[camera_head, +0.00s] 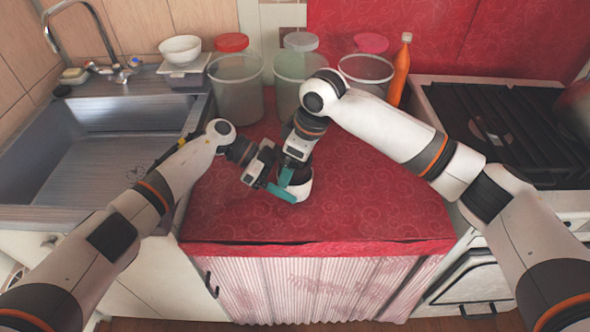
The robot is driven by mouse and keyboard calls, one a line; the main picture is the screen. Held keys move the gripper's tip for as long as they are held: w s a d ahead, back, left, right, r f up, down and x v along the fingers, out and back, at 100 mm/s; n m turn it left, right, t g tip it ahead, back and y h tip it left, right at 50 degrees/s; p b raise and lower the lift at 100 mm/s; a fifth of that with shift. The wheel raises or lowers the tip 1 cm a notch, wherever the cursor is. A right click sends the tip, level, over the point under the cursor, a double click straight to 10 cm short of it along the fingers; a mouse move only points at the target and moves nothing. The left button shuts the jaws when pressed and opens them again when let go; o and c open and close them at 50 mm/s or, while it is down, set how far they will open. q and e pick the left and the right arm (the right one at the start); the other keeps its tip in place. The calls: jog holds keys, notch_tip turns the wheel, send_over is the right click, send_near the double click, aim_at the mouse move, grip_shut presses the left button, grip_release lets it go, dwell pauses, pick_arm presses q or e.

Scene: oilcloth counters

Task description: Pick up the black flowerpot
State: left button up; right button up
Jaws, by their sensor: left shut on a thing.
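A small round pot (303,190) stands or hangs just above the red cloth in the middle of the counter. Its lower side looks white and its upper part dark; it is the only pot-like thing between my grippers. My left gripper (289,190) reaches in from the left, with teal fingers shut on the pot's left side. My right gripper (298,162) comes down from above, right over the pot, and hides much of its top. Its fingers are mostly hidden, so their opening is unclear. I cannot tell whether the pot touches the cloth.
Behind stand several clear canisters (238,85) with red, white and pink lids and an orange bottle (400,70). A sink (110,150) lies left, with a white bowl (180,48) at its back edge. A black stove (505,125) is right. The front red counter (330,220) is clear.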

jog(key=c, duration=1.1)
notch_tip(320, 180, up, 10)
jog(key=shift+r, duration=0.1)
pick_arm(q)
jog(key=o, duration=0.8)
jog(key=shift+o, duration=0.2)
jog(key=v, duration=1.2)
jog(key=shift+f, duration=0.1)
